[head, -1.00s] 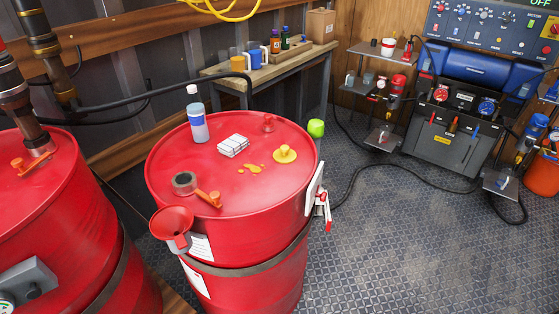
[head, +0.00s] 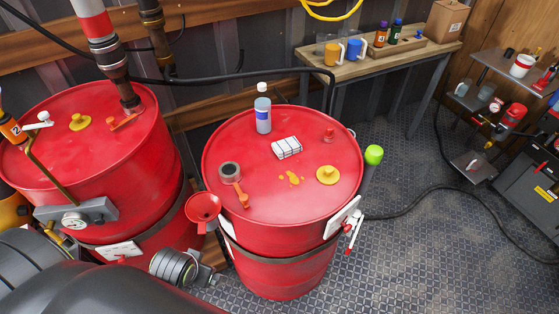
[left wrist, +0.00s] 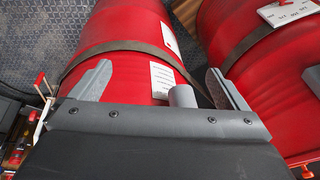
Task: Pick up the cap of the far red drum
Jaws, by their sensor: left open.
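Two red drums stand in the head view. The right drum (head: 275,225) has a yellow cap (head: 328,174) lying flat on its top, beside orange splashes, and a small red cap (head: 329,135) farther back. The left drum (head: 50,165) has another yellow cap (head: 79,122) on its top. My left gripper (left wrist: 160,88) is open and empty in the left wrist view, with red drum sides (left wrist: 130,40) beyond its fingers. No cap shows between them. In the head view dark parts of my arm cover the bottom left; the fingertips cannot be made out there. My right gripper is not in view.
A pipe (head: 120,75) rises from the left drum. A workbench (head: 350,62) stands behind.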

